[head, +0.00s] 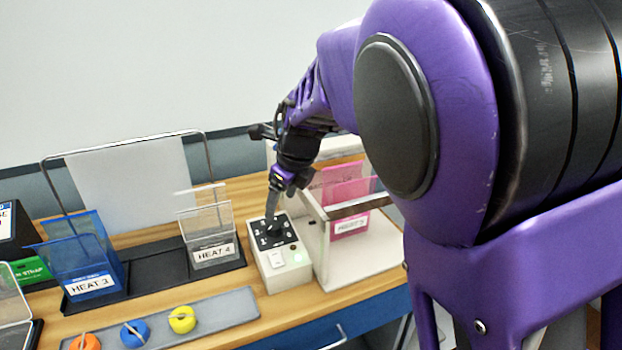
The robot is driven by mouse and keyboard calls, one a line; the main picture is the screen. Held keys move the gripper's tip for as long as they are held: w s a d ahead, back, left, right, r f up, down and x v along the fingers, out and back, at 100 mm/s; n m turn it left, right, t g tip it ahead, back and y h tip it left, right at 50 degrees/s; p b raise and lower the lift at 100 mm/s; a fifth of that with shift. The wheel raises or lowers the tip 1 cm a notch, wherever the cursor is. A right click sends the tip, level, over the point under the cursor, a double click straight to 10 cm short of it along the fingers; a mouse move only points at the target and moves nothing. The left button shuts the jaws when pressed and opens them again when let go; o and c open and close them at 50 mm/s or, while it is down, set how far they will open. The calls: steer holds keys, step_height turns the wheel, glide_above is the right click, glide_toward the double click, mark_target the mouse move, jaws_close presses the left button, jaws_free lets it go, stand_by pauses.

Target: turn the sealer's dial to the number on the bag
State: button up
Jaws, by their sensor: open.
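The sealer's white control box (274,272) stands on the wooden bench, with a black dial plate on top. The dial (271,229) is mostly hidden by my gripper, so its setting cannot be read. My gripper (271,217) points down over the dial with its jaws open; whether the fingers touch the dial cannot be told. A pink bag (345,200) stands at the sealer; the number on its label is too blurred to read. A blue bag (82,258) labelled HEAT 3 and a clear bag (209,230) labelled HEAT 4 stand left, in a black rack.
The sealer's pale frame and metal bar (352,208) stand close right of the control box. A grey tray (215,312) with orange, blue and yellow rolls lies in front. A wire stand with a white sheet (130,185) is behind. My arm covers the right side.

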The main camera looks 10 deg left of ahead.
mark_target(273, 225)
steer(key=x, duration=1)
jaws_close()
